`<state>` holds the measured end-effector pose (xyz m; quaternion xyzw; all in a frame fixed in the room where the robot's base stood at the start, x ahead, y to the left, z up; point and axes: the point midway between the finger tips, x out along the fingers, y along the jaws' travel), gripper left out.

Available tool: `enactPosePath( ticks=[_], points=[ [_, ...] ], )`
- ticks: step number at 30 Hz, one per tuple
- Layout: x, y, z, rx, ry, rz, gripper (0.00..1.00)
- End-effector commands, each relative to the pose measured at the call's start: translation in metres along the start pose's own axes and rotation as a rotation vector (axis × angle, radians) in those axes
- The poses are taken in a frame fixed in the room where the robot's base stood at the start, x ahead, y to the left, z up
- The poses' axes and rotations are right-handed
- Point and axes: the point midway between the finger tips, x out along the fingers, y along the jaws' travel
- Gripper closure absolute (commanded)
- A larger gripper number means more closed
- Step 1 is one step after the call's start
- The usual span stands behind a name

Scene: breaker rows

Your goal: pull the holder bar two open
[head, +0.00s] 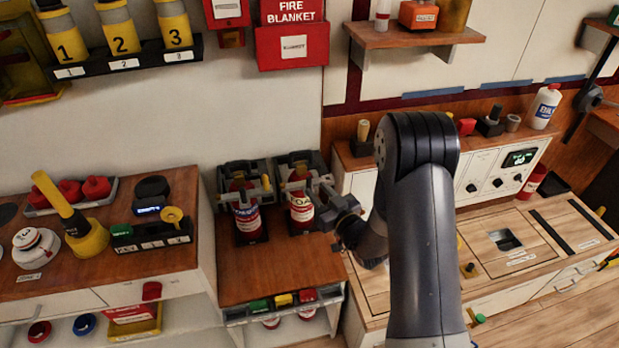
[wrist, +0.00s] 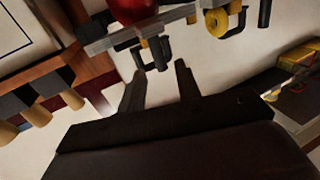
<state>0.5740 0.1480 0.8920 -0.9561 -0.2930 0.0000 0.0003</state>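Two dark holders stand side by side on the wooden counter in the head view. The left one holds a red extinguisher (head: 247,214); the right one holds a red and white foam extinguisher (head: 301,208). A grey holder bar (head: 294,185) crosses the right one, and I take it as bar two, though no number is legible. My gripper (wrist: 157,78) is open, its two dark fingers apart and empty. In the wrist view a black U-shaped handle (wrist: 153,54) on a grey bar is just beyond the fingertips. In the head view my gripper is right beside the right holder, partly hidden by my arm.
A second bar with a black handle (wrist: 237,20) and a yellow round part shows at upper right in the wrist view. A fire blanket box (head: 293,45) hangs above. A small rack (head: 285,305) lines the counter's front edge. A control panel (head: 500,172) stands to the right.

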Motion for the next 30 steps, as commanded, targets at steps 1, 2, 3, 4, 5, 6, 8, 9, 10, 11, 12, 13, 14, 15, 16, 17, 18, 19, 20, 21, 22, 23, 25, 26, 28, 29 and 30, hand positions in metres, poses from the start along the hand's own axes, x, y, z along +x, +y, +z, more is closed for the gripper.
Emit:
enactPosePath(
  ticks=[1, 2, 3, 4, 5, 6, 8, 9, 10, 11, 12, 13, 14, 15, 16, 17, 18, 19, 20, 21, 22, 23, 25, 26, 28, 29, 30],
  points=[
    [0.010, -0.001, -0.003, -0.001, 0.002, -0.004, 0.68],
    [0.016, -0.001, -0.003, -0.002, 0.002, -0.004, 0.68],
    [0.022, -0.001, -0.002, -0.001, 0.000, -0.002, 0.68],
    [0.027, -0.001, -0.002, -0.001, 0.001, -0.002, 0.68],
    [0.031, -0.001, -0.002, -0.001, 0.001, -0.002, 0.68],
    [0.036, -0.001, -0.002, -0.002, 0.001, -0.002, 0.68],
    [0.042, -0.001, -0.001, -0.001, 0.000, -0.002, 0.68],
    [0.046, 0.000, -0.001, -0.001, 0.000, -0.001, 0.68],
    [0.048, 0.000, -0.001, -0.001, 0.000, -0.001, 0.68],
    [0.050, 0.000, -0.001, 0.000, -0.001, 0.000, 0.68],
    [0.052, 0.000, -0.001, 0.000, 0.000, 0.000, 0.68],
    [0.053, 0.000, -0.001, 0.000, 0.000, 0.000, 0.68],
    [0.054, 0.000, -0.001, 0.000, 0.000, 0.000, 0.68],
    [0.054, 0.000, 0.000, 0.000, 0.000, 0.000, 0.68],
    [0.055, 0.000, 0.000, 0.000, 0.000, 0.000, 0.68],
    [0.055, 0.000, 0.000, 0.000, 0.000, 0.000, 0.68],
    [0.055, 0.000, 0.000, 0.000, 0.000, 0.000, 0.68],
    [0.055, 0.000, 0.000, 0.000, 0.000, 0.000, 0.68],
    [0.055, 0.000, 0.000, 0.000, 0.000, 0.000, 0.68],
    [0.055, 0.000, 0.000, 0.000, 0.000, 0.000, 0.68],
    [0.055, 0.000, 0.000, 0.000, 0.000, 0.000, 0.68],
    [0.055, 0.000, 0.000, 0.000, 0.000, 0.000, 0.70],
    [0.055, 0.000, 0.000, 0.000, 0.000, 0.000, 0.75],
    [0.055, 0.000, 0.000, 0.000, 0.000, 0.000, 0.78],
    [0.054, 0.000, 0.000, -0.001, 0.000, 0.000, 0.83],
    [0.054, 0.000, 0.000, -0.001, 0.000, 0.000, 0.86],
    [0.054, 0.000, 0.000, -0.001, 0.000, 0.000, 0.89]
  ],
)
